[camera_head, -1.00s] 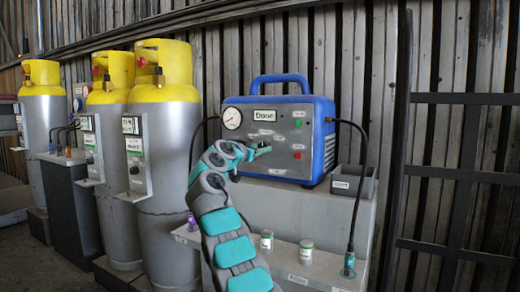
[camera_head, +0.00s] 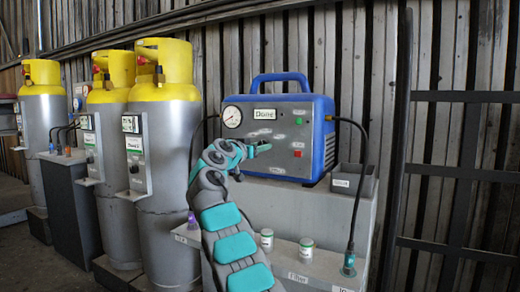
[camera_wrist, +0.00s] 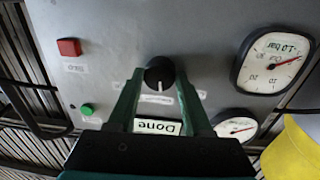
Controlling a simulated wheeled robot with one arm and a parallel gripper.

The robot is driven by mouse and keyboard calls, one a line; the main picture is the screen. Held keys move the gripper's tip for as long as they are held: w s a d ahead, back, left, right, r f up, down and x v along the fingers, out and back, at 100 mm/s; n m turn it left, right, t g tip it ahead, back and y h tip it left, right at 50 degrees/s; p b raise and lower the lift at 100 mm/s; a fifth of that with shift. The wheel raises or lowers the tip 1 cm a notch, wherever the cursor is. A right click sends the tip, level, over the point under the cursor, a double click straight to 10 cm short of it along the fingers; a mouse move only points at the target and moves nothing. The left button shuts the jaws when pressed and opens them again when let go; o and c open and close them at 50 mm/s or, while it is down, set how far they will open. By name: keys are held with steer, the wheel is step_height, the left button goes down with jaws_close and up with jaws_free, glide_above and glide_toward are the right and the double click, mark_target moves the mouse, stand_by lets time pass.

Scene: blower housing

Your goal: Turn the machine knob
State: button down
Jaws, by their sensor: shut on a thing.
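The machine (camera_head: 318,110) is a blue-framed box with a grey front panel, a round gauge and a display reading "Done". The black knob (camera_wrist: 159,73) shows in the wrist view, with a white pointer line towards the display (camera_wrist: 157,127). My gripper (camera_wrist: 158,76) has its two green fingers on either side of the knob and is shut on it. In the head view my gripper (camera_head: 256,149) is at the panel's lower left and covers the knob.
A red button (camera_wrist: 69,47) and a green button (camera_wrist: 87,109) sit on the panel. Two small jars (camera_head: 306,250) stand on the grey ledge below. Yellow-topped cylinders (camera_head: 163,100) stand at left. A black hose (camera_head: 363,180) hangs at right beside a grey bin (camera_head: 352,182).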

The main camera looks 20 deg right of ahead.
steer(key=shift+n+t+p, duration=0.3)
steer(key=shift+n+t, duration=0.1)
steer(key=shift+n, duration=4.6)
steer(key=shift+c, duration=1.6)
jaws_free()
steer(key=shift+f, duration=0.1)
steer(key=b+v, duration=0.2)
steer(key=v, duration=0.5)
steer(key=shift+s+a, duration=0.25)
steer(key=shift+a, duration=0.05)
